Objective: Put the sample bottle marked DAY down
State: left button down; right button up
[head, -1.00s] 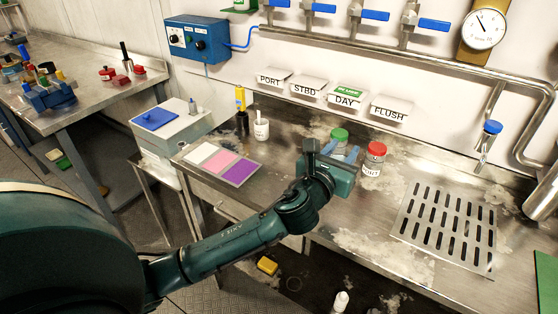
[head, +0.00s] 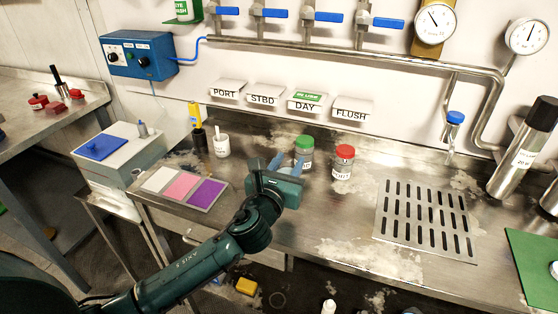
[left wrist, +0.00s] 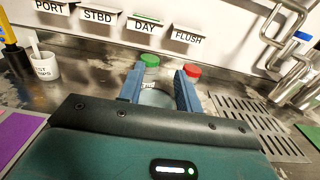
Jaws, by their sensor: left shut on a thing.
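My left gripper (head: 286,166) is low over the bench, its blue fingers pointing toward the wall. In the left wrist view its fingers (left wrist: 160,88) are closed around a pale, clear-looking thing (left wrist: 157,97), taken as the sample bottle; the gripper hides most of it and no DAY mark is readable on it. A green-lidded bottle (head: 304,154) stands just behind and right of the fingertips. A red-lidded bottle (head: 343,168) stands further right. The DAY sign (head: 305,105) is on the wall, with a green tag above it. My right gripper is not in view.
The steel bench has a slotted drain (head: 425,222) at right and a white, pink and purple card (head: 184,187) at left. A white cup (head: 221,146) stands behind the card. A tap with a blue top (head: 455,118) hangs above the drain. Bare bench lies between bottles and drain.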

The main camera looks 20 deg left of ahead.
pick_arm(q)
jog(key=shift+f+b, duration=0.75)
jog(key=shift+f, duration=2.15)
jog(key=shift+f, duration=0.1)
jog(key=shift+f, duration=0.15)
jog(key=c, duration=1)
grip_release()
jog(key=shift+o, duration=0.2)
